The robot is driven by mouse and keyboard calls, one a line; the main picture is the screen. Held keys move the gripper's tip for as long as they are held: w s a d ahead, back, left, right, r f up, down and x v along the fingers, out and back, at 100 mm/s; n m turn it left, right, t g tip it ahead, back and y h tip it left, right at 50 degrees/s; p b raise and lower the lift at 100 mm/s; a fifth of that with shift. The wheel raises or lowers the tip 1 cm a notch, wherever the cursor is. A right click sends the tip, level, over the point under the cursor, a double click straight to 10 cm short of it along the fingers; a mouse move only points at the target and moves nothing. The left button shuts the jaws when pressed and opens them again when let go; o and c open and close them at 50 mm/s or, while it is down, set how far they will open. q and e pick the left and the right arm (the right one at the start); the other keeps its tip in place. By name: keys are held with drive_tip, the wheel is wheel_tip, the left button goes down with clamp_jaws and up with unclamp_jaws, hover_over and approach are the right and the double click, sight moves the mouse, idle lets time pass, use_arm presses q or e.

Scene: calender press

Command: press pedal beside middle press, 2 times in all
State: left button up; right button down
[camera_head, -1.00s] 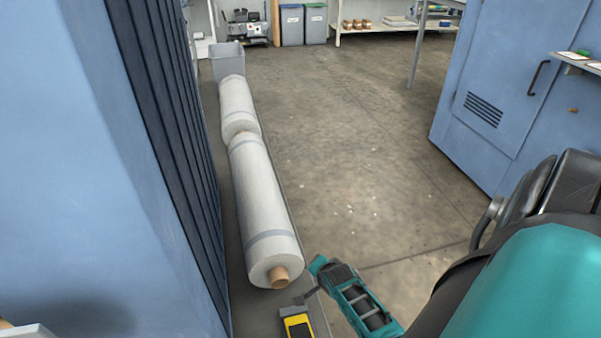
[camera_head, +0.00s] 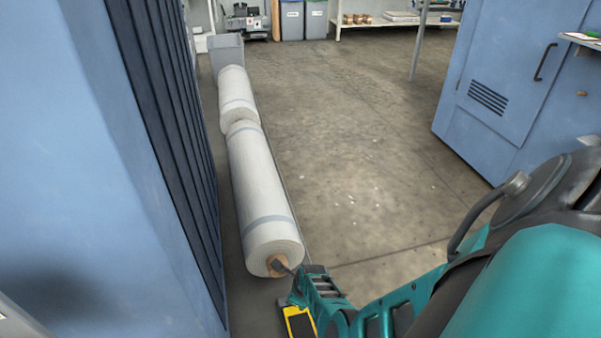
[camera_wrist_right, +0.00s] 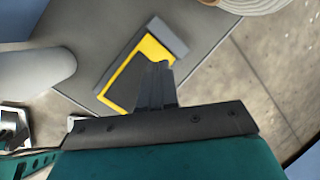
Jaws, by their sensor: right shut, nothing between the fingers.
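The pedal (camera_head: 299,322), a dark pad with a yellow border, sits on the floor at the bottom of the head view, partly hidden by my right arm. In the right wrist view the pedal (camera_wrist_right: 154,46) has a grey bar at its far end. My right gripper (camera_head: 281,266) is shut and empty. My left gripper is not in view.
Two white rolls (camera_head: 262,190) lie end to end beside the blue machine (camera_head: 60,150) on the left. A grey bin (camera_head: 227,50) stands beyond them. A blue cabinet (camera_head: 520,90) stands at the right. The floor between is open.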

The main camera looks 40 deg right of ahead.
drive_tip(key=f, duration=0.1)
drive_tip(key=b, duration=0.5)
hover_over(297, 319)
drive_tip(key=f, duration=0.3)
drive_tip(key=s+f, duration=0.1)
drive_tip(key=f, duration=0.1)
drive_tip(key=shift+f, duration=0.25)
drive_tip(key=shift+s+a+f+b, duration=0.1)
drive_tip(key=shift+f+b, duration=0.25)
drive_tip(key=shift+f, duration=0.25)
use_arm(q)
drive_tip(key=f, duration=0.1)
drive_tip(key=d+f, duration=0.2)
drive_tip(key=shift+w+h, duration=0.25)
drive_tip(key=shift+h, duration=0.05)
use_arm(e)
drive_tip(key=shift+s+f, duration=0.1)
drive_tip(key=shift+f, duration=0.2)
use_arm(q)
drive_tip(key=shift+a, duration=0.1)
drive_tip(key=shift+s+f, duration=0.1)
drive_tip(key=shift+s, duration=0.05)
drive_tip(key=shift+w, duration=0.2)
use_arm(e)
drive_tip(key=shift+f, duration=0.1)
drive_tip(key=shift+s+a+f, duration=0.1)
drive_tip(key=shift+f, duration=0.2)
